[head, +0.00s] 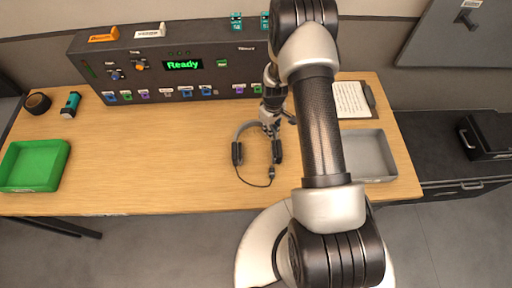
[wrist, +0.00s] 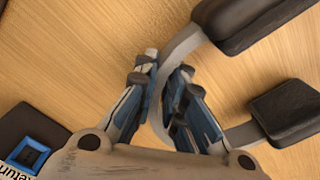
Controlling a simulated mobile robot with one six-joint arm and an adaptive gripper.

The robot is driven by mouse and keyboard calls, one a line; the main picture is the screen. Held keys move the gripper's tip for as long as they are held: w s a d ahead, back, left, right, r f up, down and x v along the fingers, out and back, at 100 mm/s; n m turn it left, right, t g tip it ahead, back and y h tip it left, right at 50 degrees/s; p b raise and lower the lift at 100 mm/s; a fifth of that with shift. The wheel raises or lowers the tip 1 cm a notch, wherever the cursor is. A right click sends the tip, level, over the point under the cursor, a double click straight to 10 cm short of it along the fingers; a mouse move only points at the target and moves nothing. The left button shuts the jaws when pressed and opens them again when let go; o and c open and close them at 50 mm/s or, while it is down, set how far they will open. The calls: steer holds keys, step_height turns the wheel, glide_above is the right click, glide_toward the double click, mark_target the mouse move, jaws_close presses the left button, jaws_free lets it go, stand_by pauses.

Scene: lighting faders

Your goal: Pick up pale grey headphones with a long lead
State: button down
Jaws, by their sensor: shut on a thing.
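The headphones (head: 238,137) show in the head view near the middle of the wooden table, in front of the dark console. They have a grey band, dark ear cups and a dark lead that curls toward the table's front. My gripper (head: 270,127) is at the top of the band, partly hidden by my arm. In the wrist view the band of the headphones (wrist: 182,46) runs between the two blue-grey fingers of my gripper (wrist: 168,75), which are shut on it. Two dark ear cups lie to the right there. I cannot tell whether the headphones touch the table.
The console (head: 150,70) with a lit "Ready" display stands along the table's back. A green tray (head: 63,172) is at the left and a grey tray (head: 388,158) at the right. A clipboard (head: 353,98) lies behind the grey tray. The table's left middle is clear.

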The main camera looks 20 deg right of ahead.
steer(key=shift+r, duration=0.15)
step_height(320, 180, up, 20)
steer(key=p, duration=0.4)
steer(key=s+a+f+m+b, duration=0.1)
steer(key=s+a+m+b, duration=0.45)
steer(key=a, duration=0.65)
steer(key=w+d+n+p, duration=0.5)
steer(key=d, duration=0.7)
steer(key=shift+w+r, duration=0.3)
steer(key=shift+r, duration=0.05)
steer(key=shift+n, duration=0.25)
step_height(320, 180, down, 20)
steer(key=b, duration=0.3)
steer(key=shift+r+b, duration=0.15)
steer(key=shift+b, duration=0.15)
steer(key=shift+r, duration=0.1)
